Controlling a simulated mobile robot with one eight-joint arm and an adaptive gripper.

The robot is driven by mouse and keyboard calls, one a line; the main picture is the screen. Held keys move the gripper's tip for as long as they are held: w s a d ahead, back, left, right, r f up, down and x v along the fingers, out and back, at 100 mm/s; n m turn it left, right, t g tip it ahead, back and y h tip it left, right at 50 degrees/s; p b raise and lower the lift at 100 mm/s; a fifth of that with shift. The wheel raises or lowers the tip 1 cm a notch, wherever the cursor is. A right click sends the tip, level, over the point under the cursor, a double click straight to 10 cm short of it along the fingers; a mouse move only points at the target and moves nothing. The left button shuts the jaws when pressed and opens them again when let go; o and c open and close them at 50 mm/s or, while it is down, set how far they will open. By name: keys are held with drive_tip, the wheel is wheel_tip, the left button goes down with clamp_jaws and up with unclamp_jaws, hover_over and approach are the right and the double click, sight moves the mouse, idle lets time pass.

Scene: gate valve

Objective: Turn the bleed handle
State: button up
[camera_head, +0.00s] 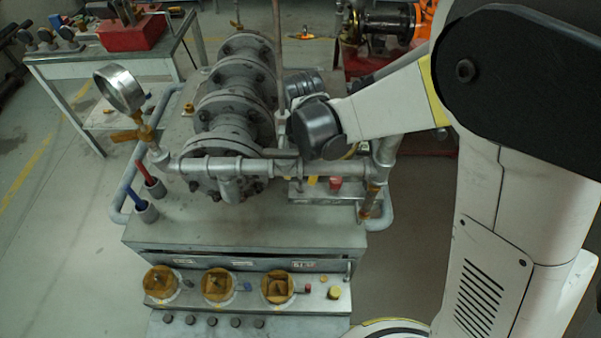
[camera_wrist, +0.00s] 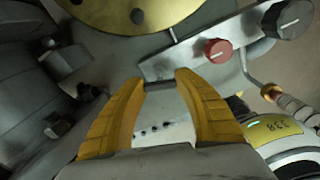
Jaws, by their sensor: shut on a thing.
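In the wrist view the two yellow fingers of my gripper (camera_wrist: 160,78) reach forward with a narrow gap at their tips. A small grey piece (camera_wrist: 159,84) lies between the tips, and the gripper is shut on it. It appears to be the bleed handle, though only a short part shows and its angle cannot be told. In the head view my arm's end is over the right part of the pipe assembly, and its wrist hides most of the gripper and the handle.
A pressure gauge (camera_head: 121,90) stands at the left of the horizontal pipe (camera_head: 235,166). Flanged pipework (camera_head: 238,92) rises behind.

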drive_tip(key=shift+n, duration=1)
drive_tip(key=o, duration=1.2)
wheel_tip(320, 180, up, 12)
drive_tip(key=shift+r, duration=0.1)
